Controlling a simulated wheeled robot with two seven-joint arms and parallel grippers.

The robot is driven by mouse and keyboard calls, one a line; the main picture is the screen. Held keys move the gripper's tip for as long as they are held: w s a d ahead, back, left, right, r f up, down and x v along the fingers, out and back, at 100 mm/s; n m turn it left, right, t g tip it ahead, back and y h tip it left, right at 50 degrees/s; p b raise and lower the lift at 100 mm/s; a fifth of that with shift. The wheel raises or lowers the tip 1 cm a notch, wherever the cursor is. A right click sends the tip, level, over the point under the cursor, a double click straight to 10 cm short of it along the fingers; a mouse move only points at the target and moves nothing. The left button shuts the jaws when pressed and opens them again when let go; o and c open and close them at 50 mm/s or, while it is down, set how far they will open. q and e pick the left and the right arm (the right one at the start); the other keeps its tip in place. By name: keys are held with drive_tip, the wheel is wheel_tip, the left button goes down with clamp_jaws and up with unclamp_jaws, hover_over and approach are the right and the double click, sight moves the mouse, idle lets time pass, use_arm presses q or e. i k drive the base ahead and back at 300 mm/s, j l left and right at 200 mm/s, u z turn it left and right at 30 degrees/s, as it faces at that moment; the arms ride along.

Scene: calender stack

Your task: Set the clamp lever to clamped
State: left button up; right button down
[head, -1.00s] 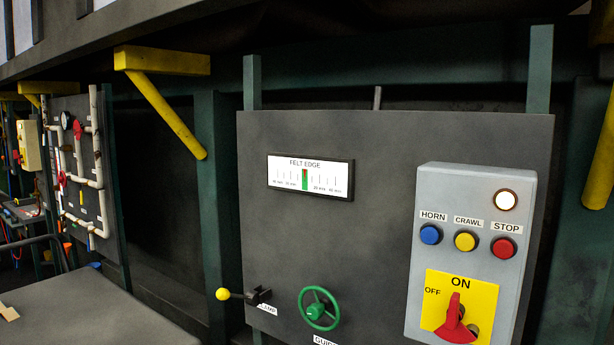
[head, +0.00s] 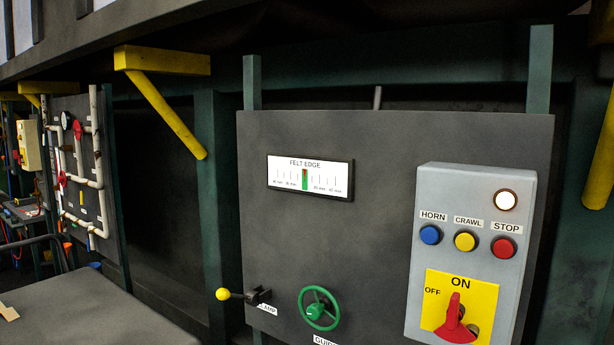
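The clamp lever (head: 240,295) is at the lower left of the dark panel in the head view. It has a yellow ball knob (head: 222,294) on a short dark rod that points left, roughly level, from a black pivot block (head: 260,295). A white label (head: 267,309) below the pivot is partly covered and reads "LAMP". No marking of a clamped position shows. Neither of my grippers is in the head view.
A green handwheel (head: 319,308) is just right of the lever. A grey control box (head: 424,200) with buttons and a red rotary switch (head: 456,322) is at the right. A felt edge gauge (head: 310,177) is above. A dark flat surface (head: 100,315) is at the lower left.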

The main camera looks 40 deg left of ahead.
sight(221, 294)
drive_tip(key=u, duration=1.65)
